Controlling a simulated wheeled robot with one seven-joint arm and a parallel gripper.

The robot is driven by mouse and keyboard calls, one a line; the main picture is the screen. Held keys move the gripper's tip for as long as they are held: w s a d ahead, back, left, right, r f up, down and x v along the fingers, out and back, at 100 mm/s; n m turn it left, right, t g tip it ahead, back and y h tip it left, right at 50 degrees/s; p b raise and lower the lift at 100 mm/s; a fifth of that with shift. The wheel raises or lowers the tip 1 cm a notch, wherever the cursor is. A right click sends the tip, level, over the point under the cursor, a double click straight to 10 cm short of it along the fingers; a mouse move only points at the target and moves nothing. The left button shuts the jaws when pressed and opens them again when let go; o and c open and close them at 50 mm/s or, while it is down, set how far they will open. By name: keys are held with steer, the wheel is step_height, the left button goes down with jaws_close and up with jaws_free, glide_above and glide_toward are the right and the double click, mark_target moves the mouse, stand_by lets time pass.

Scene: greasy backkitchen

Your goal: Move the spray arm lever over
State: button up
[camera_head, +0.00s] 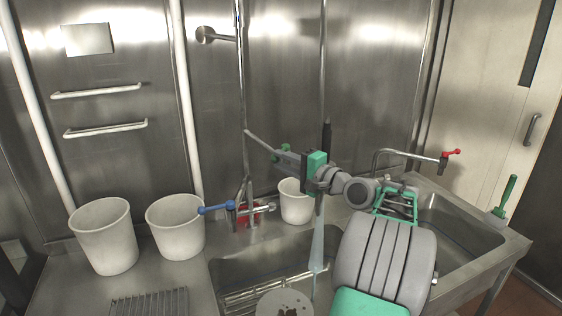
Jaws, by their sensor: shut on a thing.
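The spray arm lever looks like a thin grey metal rod (260,142) slanting down to the right from the tall vertical pipe (242,90) at the back wall. My gripper (281,154), with green fingertip pads, reaches in from the right and is shut on the rod's lower right end. The fingers hide that end. A dark-handled sprayer (326,136) hangs on a second upright line behind my wrist. A pale bluish vertical shape (317,245), perhaps water, shows below it over the sink.
A blue-handled tap (216,208) stands at the pipe's foot. White buckets (103,236) (176,227) (296,203) line the back. The left sink basin (235,271) holds a rack and plate. A red-handled faucet (450,154) and green-handled tool (507,194) are right.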

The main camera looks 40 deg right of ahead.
steer(key=shift+d, duration=0.1)
steer(key=shift+s+d, duration=0.7)
steer(key=shift+s, duration=0.2)
steer(key=shift+d, duration=0.1)
jaws_close()
steer(key=shift+s+d+p, duration=0.65)
steer(key=shift+s+d, duration=0.15)
steer(key=shift+d, duration=0.1)
steer(key=shift+s+d+p, duration=0.15)
steer(key=shift+d+p, duration=0.2)
steer(key=shift+d, duration=0.15)
steer(key=o, duration=0.5)
jaws_free()
steer(key=shift+a, duration=0.1)
